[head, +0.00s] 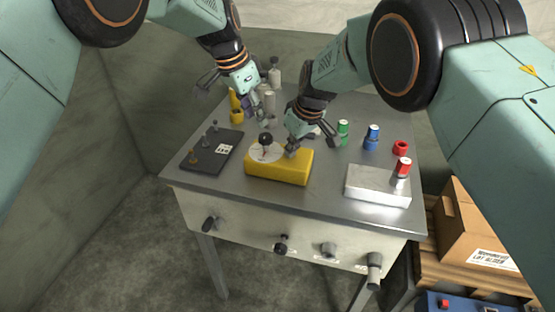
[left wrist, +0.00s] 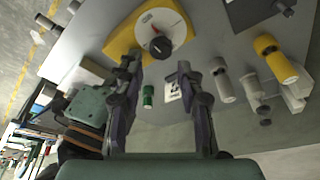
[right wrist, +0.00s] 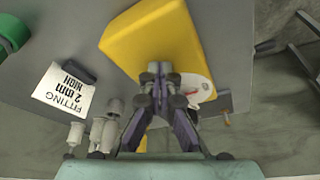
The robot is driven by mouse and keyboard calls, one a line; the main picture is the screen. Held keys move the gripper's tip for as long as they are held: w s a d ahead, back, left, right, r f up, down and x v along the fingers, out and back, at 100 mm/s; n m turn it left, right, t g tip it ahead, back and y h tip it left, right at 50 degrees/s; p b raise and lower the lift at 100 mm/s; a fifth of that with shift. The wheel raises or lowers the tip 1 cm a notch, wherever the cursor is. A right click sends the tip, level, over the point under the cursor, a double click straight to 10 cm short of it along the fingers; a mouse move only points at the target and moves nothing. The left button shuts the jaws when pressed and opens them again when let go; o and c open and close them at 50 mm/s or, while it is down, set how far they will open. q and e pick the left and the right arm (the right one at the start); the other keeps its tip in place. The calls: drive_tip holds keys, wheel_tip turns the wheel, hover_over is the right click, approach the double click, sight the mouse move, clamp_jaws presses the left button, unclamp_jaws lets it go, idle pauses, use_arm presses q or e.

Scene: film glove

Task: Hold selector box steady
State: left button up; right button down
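The selector box is a yellow block (head: 290,170) near the table's front middle, with a white dial and black knob (head: 266,139) on its left part. The box (left wrist: 124,40) and knob (left wrist: 160,46) also show in the left wrist view. My right gripper (head: 291,150) is at the box's back edge. In the right wrist view its fingertips (right wrist: 160,70) are together over the yellow box (right wrist: 155,38); firm contact cannot be told. My left gripper (head: 258,112) is open and empty, behind and above the knob; its fingers (left wrist: 157,68) are spread apart.
A dark plate with several small levers (head: 207,158) lies left of the box. A silver block (head: 378,186) is at the front right, with a red can (head: 403,167). Green (head: 343,128) and blue (head: 372,135) cans and a red ring (head: 401,147) stand behind it. Yellow and grey bottles stand at the back left.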

sight(262, 141)
use_arm(q)
drive_tip(key=shift+o, duration=0.2)
